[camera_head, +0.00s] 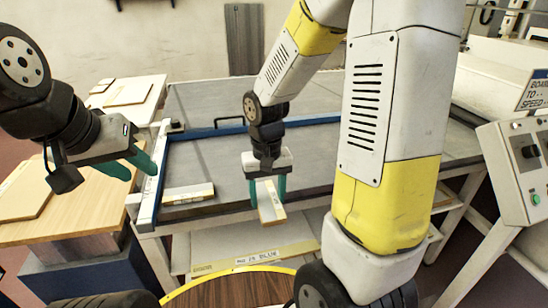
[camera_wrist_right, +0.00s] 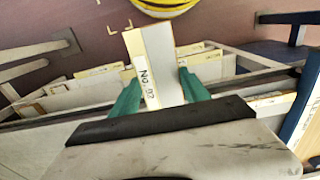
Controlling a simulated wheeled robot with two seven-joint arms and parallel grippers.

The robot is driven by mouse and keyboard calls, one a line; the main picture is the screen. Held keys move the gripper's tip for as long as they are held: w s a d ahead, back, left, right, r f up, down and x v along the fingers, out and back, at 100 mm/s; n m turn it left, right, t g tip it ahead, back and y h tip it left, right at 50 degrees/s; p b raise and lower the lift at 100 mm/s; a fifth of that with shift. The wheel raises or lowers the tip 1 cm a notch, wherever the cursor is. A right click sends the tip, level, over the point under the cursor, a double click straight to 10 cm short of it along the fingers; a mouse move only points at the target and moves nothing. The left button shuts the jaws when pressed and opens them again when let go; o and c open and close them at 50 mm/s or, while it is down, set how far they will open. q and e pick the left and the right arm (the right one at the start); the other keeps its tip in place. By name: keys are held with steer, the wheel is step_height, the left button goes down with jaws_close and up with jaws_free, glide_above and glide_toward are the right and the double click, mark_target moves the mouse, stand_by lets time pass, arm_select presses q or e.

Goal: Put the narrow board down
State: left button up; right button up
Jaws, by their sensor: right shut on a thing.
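My right gripper (camera_head: 268,190) is shut on a narrow board (camera_head: 271,209), pale with a yellowish edge, above the front part of the grey table (camera_head: 330,145). In the right wrist view, the narrow board (camera_wrist_right: 156,60) stands out between the green fingers of the right gripper (camera_wrist_right: 160,90), with a white label reading "No." and digits. I cannot tell whether the board touches the table. My left gripper (camera_head: 128,166) has its green fingers apart and is empty, left of the table's blue rail.
Another narrow labelled board (camera_head: 188,194) lies on the table's front left corner. A blue rail (camera_head: 150,190) edges the left side. Wooden boards lie on a bench (camera_head: 75,205) at the left. A control box (camera_head: 520,165) stands at the right. Much of the grey tabletop is clear.

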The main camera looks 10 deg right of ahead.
steer(key=w+d, duration=0.2)
steer(key=w, duration=0.2)
steer(key=w+d+f, duration=0.1)
steer(key=w+d, duration=0.2)
steer(key=w, duration=0.2)
steer(key=w+d, duration=0.2)
steer(key=w, duration=0.3)
steer(key=shift+w+d+f, duration=0.2)
steer(key=shift+d, duration=0.15)
steer(key=shift+w+d+f, duration=0.15)
steer(key=shift+w+f, duration=0.05)
steer(key=shift+f, duration=1.55)
steer(key=shift+f, duration=0.1)
steer(key=o, duration=1.4)
